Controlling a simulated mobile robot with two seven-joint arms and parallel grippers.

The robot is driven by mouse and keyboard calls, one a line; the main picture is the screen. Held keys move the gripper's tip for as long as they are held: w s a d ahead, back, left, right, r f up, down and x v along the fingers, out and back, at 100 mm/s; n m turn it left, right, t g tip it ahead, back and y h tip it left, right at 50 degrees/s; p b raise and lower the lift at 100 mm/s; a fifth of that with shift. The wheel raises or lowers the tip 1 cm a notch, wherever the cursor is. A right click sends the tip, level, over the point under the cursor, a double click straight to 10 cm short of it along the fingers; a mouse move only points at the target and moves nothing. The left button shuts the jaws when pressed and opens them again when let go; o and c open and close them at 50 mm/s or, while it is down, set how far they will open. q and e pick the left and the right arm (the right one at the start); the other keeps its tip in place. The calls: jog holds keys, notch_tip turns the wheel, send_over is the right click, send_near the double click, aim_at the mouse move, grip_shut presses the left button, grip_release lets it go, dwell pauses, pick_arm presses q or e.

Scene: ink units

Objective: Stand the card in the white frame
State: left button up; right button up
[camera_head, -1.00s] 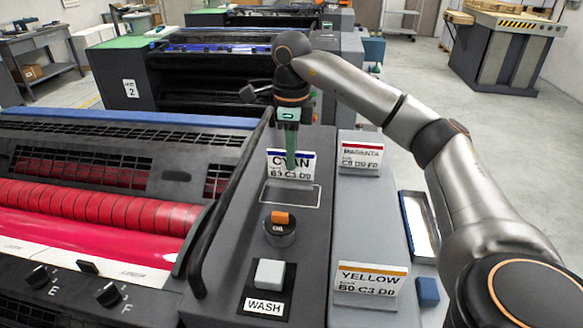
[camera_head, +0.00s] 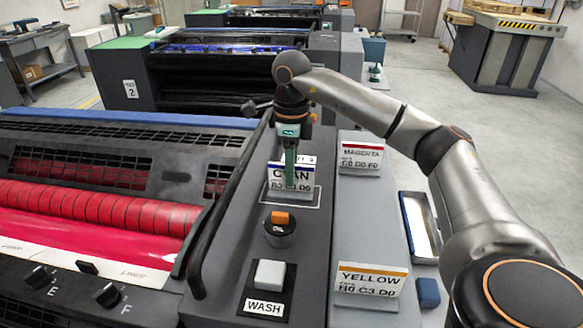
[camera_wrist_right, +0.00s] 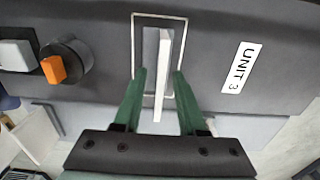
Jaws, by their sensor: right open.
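The CYAN card (camera_head: 278,170) stands upright inside the white frame (camera_head: 316,197) painted on the dark console. In the right wrist view I see the card (camera_wrist_right: 163,75) nearly edge-on from above, within the frame outline (camera_wrist_right: 134,45). My right gripper (camera_head: 291,182) is over the card, its green finger covering part of the print. In the wrist view the right gripper (camera_wrist_right: 158,95) is open, with one finger on each side of the card and gaps between. My left gripper is not in view.
The MAGENTA card (camera_head: 360,153) and YELLOW card (camera_head: 369,281) stand on the lighter ledge to the right. An orange-topped knob (camera_head: 280,228) and the WASH button (camera_head: 269,274) are nearer on the console. Red rollers (camera_head: 95,208) lie left.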

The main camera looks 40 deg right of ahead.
notch_tip(320, 180, up, 12)
jog(key=p, duration=0.3)
jog(key=shift+r+p, duration=0.2)
jog(key=shift+p, duration=0.15)
